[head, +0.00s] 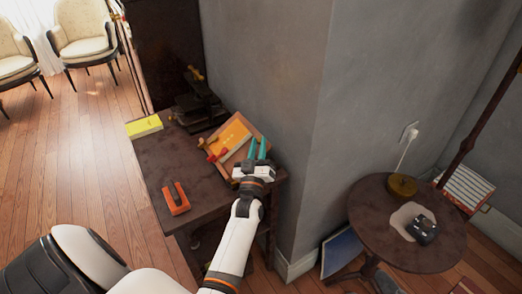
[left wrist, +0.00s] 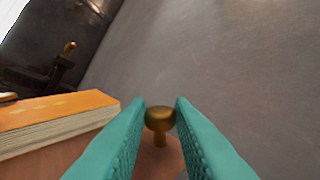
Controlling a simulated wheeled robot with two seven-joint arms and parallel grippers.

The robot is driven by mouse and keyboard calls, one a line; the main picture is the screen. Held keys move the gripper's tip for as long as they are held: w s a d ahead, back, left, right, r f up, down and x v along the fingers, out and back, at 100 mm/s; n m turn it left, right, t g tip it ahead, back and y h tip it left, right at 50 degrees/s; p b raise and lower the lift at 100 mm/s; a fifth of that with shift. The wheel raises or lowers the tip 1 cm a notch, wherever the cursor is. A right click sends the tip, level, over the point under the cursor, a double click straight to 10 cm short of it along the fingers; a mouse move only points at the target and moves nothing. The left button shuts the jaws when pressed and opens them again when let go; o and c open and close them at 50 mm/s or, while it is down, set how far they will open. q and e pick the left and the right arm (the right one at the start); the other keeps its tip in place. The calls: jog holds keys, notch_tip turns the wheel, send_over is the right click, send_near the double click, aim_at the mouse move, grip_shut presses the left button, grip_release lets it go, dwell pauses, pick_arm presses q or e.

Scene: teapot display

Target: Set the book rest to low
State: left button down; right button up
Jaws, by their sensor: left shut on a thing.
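The book rest (head: 246,122) is a tilted wooden board near the back right of the dark table. My left gripper (head: 257,149), with teal fingers, is at the right side of the rest. In the left wrist view it is shut on a brass knob (left wrist: 160,119) beside the book. The knob is hidden by the fingers in the head view. My right gripper is not in view.
The dark table (head: 152,168) also holds a yellow book (head: 144,126), an orange U-shaped piece (head: 176,199) and a dark metal device (head: 196,106). A grey wall (head: 270,60) stands close behind the rest. A round side table (head: 375,215) is at the right.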

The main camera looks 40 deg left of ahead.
pick_arm(q)
jog(key=shift+s+a+r+n+y, duration=0.2)
jog(key=shift+r+n+y, duration=0.1)
jog(key=shift+r+n, duration=0.1)
jog(key=shift+r, duration=0.15)
jog(key=c, duration=1.3)
grip_release()
jog(key=shift+o, duration=0.2)
jog(key=shift+f, duration=0.2)
jog(key=shift+s+d, duration=0.1)
jog(key=shift+s+d+f, duration=0.1)
jog(key=shift+s+f, duration=0.15)
jog(key=shift+s, duration=0.05)
jog(key=b+v, duration=0.1)
jog(key=v, duration=0.5)
jog(key=shift+s+d, duration=0.15)
jog(key=shift+s, duration=0.15)
